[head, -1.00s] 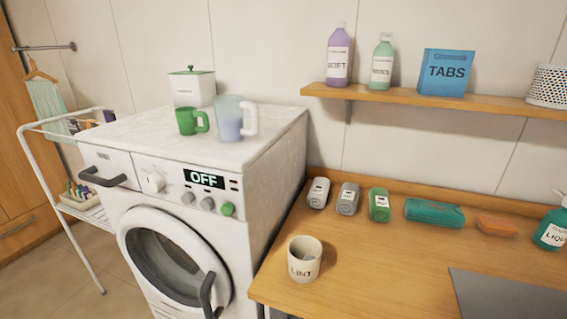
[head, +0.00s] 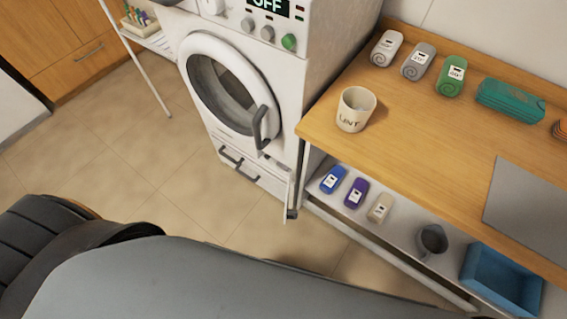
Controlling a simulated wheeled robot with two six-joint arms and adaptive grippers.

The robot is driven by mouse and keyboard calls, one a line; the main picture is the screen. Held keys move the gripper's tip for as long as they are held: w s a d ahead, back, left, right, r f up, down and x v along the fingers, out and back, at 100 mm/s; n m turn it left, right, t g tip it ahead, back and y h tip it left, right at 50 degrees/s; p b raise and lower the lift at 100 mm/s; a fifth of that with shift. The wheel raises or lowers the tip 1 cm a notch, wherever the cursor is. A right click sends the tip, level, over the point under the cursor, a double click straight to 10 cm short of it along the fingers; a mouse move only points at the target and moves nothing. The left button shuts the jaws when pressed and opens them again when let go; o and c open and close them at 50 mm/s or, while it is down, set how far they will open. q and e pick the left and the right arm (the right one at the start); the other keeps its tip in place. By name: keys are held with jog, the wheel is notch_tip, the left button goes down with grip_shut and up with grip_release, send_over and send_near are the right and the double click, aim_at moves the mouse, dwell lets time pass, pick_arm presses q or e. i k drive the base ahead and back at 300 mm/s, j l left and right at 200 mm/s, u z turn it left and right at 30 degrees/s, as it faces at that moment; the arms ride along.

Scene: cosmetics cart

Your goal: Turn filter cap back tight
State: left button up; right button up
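The white washing machine (head: 300,75) stands at the upper middle of the head view, with its round door (head: 232,85) closed. Below the door is a low front panel with dark handles (head: 239,164). At its lower right corner a narrow white flap (head: 290,190) seems to stand out from the front. I cannot make out the filter cap; the area behind the flap is hidden or too small to tell. Neither gripper is in view. A large grey part of my own body fills the bottom of the view.
A wooden counter (head: 430,125) stands to the right, with a LINT cup (head: 354,110) near its front corner and rolled towels (head: 450,77) behind. Its lower shelf holds small rolls (head: 355,193), a dark jug (head: 432,241) and a blue bin (head: 500,280). The tiled floor (head: 125,130) before the machine is clear.

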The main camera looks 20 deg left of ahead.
aim_at(285, 168)
jog(key=j+u, duration=0.4)
jog(key=j, duration=1.65)
jog(key=i, duration=0.05)
